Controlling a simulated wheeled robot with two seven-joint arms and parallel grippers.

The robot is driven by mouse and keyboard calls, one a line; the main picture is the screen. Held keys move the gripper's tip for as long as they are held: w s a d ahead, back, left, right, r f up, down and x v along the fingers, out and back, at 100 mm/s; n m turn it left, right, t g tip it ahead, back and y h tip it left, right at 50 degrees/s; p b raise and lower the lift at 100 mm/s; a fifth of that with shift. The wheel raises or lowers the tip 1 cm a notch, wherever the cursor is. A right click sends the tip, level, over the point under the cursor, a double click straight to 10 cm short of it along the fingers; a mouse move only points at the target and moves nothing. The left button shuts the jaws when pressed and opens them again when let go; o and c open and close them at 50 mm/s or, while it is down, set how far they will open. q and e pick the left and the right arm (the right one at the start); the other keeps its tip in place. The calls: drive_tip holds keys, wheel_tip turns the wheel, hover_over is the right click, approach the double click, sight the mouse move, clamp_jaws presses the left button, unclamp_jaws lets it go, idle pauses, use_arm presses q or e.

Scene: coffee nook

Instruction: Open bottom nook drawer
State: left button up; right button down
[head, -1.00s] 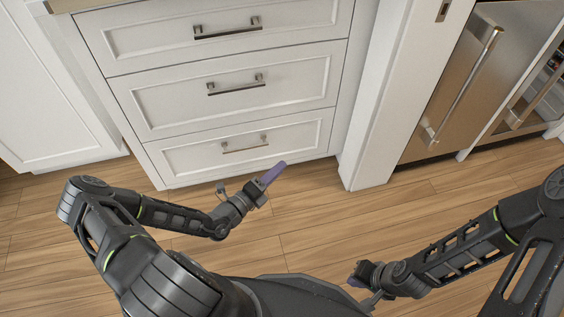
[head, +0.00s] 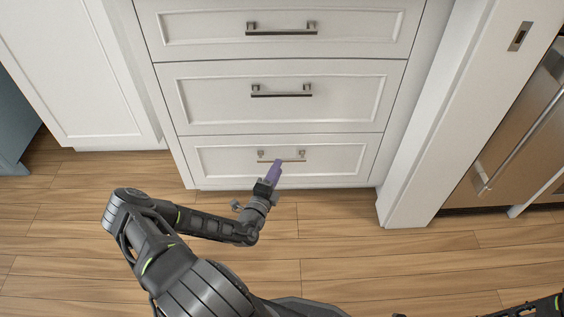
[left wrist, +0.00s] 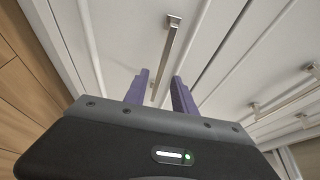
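The bottom nook drawer (head: 335,160) is a white panel low on the cabinet, shut flush with its front. Its metal bar handle (head: 296,160) is partly covered by my left gripper (head: 276,168) in the head view. In the left wrist view, the purple fingers of the left gripper (left wrist: 160,92) stand apart with nothing held. A bar handle (left wrist: 169,58) runs just ahead of them, its lower end lined up with the gap. I cannot tell whether the fingers touch it. Only part of my right arm shows at the bottom right; its gripper is not visible.
Two shut drawers, the middle (head: 340,97) and the upper (head: 370,25), sit above with similar bar handles. A white post (head: 420,160) and a steel appliance (head: 515,150) stand to the right. The wooden floor (head: 350,255) before the cabinet is clear.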

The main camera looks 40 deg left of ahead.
use_arm(q)
drive_tip(key=b+x, duration=0.1)
drive_tip(key=x, duration=0.4)
drive_tip(key=shift+c, duration=0.2)
clamp_jaws()
idle(1.1)
